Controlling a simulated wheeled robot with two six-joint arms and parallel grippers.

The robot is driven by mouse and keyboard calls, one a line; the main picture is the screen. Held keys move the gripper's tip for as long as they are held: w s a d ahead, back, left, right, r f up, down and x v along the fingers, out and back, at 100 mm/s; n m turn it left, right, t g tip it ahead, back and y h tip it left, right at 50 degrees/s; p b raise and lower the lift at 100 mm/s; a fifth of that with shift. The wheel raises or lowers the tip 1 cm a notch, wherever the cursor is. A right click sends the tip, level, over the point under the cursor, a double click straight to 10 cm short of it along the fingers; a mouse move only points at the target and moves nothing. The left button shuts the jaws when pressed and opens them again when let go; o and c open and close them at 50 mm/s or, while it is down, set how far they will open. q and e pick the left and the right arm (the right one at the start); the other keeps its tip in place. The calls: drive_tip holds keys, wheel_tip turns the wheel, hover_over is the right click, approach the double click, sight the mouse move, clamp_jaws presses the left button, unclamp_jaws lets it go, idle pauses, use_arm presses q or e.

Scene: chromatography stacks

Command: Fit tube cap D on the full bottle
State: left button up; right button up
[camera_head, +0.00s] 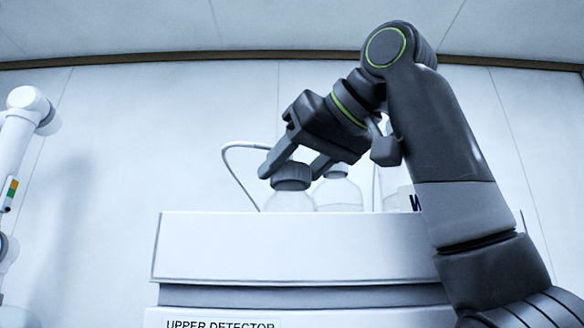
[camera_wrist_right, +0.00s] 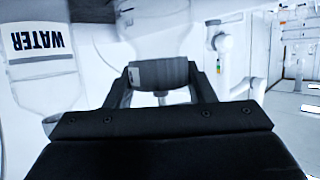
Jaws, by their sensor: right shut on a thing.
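My right gripper (camera_head: 291,173) reaches down over the top of the cabinet and is shut on a dark ribbed cap (camera_head: 292,184). The cap is at the mouth of a clear bottle (camera_head: 289,202); I cannot tell whether it is fully seated. In the right wrist view, the cap (camera_wrist_right: 158,75) sits between the two fingers, with the clear bottle (camera_wrist_right: 160,32) beyond it. The bottle's fill level and any letter on the cap cannot be read. My left gripper is not in view.
A second clear bottle (camera_head: 338,194) stands close on the right. A thin white tube (camera_head: 223,158) loops at the left. A bottle labelled WATER (camera_wrist_right: 42,65) shows in the wrist view. The white cabinet (camera_head: 290,248) has a raised front edge. A white jointed arm (camera_head: 18,135) stands far left.

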drive_tip(key=o, duration=1.5)
drive_tip(key=shift+c, duration=0.2)
wheel_tip(320, 180, up, 3)
drive_tip(key=p, duration=0.2)
drive_tip(key=shift+f+p, duration=0.1)
drive_tip(key=shift+p, duration=0.3)
drive_tip(key=shift+r, duration=2.1)
